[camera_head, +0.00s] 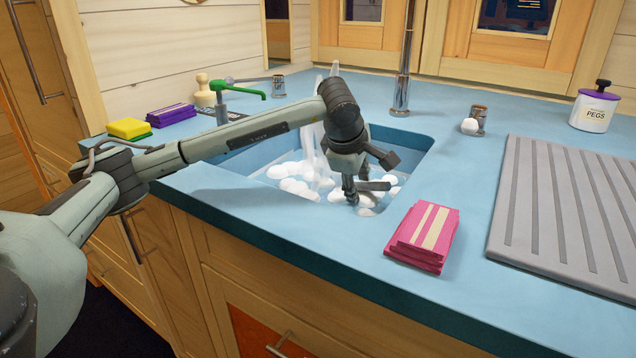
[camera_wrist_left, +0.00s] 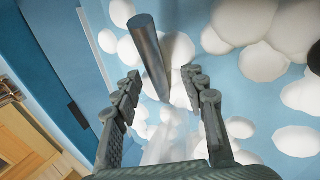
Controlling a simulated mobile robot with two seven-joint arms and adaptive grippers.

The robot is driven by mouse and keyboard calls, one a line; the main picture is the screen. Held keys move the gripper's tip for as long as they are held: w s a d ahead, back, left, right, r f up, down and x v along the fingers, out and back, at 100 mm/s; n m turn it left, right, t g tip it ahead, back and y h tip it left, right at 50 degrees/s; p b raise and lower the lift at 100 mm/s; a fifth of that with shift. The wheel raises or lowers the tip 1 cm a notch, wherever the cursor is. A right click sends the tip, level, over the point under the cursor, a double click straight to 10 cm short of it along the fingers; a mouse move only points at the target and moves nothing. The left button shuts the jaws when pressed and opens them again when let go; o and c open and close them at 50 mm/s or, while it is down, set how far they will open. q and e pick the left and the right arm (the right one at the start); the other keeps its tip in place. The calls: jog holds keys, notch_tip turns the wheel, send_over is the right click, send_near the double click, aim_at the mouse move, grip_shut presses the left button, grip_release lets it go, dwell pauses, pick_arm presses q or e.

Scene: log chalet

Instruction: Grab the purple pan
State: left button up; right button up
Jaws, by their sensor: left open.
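My left gripper (camera_head: 352,192) is open and points down into the sink (camera_head: 262,176), just above the white suds. In the left wrist view, a grey metal rod (camera_wrist_left: 147,48) reaches in between the open fingers of the left gripper (camera_wrist_left: 162,75). The rod looks like a handle, and a short grey bar (camera_head: 375,186) also shows beside the fingers in the head view. I see no purple pan body in either view; suds cover much of the sink. My right gripper is not in view.
Pink folded cloths (camera_head: 424,236) lie on the counter right of the sink, near a grey ridged drainer (camera_head: 560,210). A tap (camera_head: 403,75) stands behind the sink. A purple cloth stack (camera_head: 171,115) and a yellow-green sponge (camera_head: 129,129) lie at the left.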

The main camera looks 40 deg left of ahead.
pick_arm(q)
jog(key=shift+w+f, duration=0.3)
jog(key=shift+f, duration=0.25)
grip_shut()
jog(key=shift+w+r, duration=0.1)
jog(key=shift+r, duration=0.1)
